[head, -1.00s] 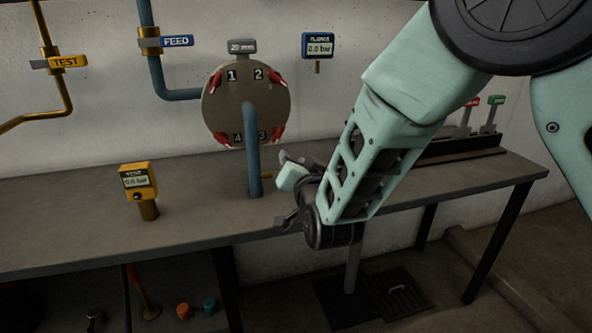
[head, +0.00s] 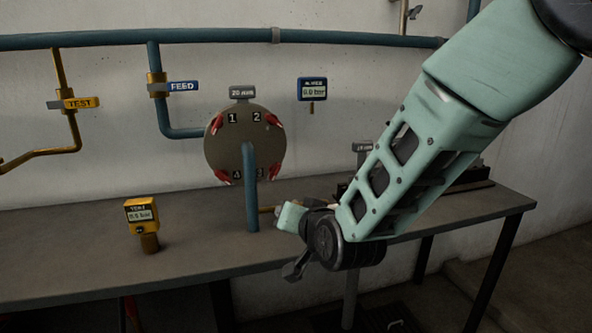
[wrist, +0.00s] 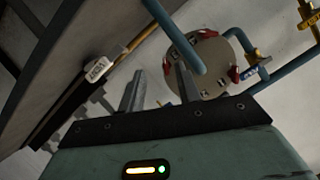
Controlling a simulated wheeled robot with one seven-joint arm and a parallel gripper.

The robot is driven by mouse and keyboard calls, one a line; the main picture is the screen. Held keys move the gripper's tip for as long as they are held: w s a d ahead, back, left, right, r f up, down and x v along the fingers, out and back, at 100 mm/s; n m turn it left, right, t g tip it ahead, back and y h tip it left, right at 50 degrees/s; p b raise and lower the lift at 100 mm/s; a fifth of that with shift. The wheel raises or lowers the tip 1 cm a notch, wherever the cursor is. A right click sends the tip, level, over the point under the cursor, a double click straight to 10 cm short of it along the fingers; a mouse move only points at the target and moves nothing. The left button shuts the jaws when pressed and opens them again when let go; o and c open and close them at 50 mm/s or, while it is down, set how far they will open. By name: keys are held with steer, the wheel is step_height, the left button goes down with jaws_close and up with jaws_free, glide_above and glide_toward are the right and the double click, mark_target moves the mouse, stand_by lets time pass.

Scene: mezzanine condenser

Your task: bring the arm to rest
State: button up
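My arm reaches in from the upper right of the head view, with my gripper (head: 290,240) over the front part of the bench, right of the blue upright pipe. In the wrist view my gripper (wrist: 160,88) shows two grey fingers standing apart with nothing held between them. The round flange plate (head: 218,147) with red clamps and number labels is beyond the fingers in both views. I cannot tell the exact gap from gripper to bench.
The grey bench (head: 80,245) runs along the wall. On it stand a yellow gauge (head: 141,213) and a blue upright pipe (head: 251,200). TEST (head: 80,103) and FEED (head: 182,86) valves and a blue gauge (head: 312,88) are at the wall. The bench's left part is mostly clear.

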steer(key=s+d+r+n+g+h+p, duration=0.1)
steer(key=s+d+n+g+p, duration=0.1)
steer(key=s, duration=0.8)
steer(key=s+d+r+n+g+h+p, duration=0.2)
steer(key=s+d+g, duration=0.4)
steer(key=s, duration=0.5)
steer(key=s+d+r+n+g+h+p, duration=0.2)
steer(key=s+d+n+g+p, duration=0.1)
steer(key=s+d, duration=0.4)
steer(key=s+n+g, duration=0.1)
steer(key=s, duration=0.2)
steer(key=shift+s+r+n+g, duration=0.15)
steer(key=shift+s+n+g, duration=0.15)
steer(key=shift+s+g, duration=0.1)
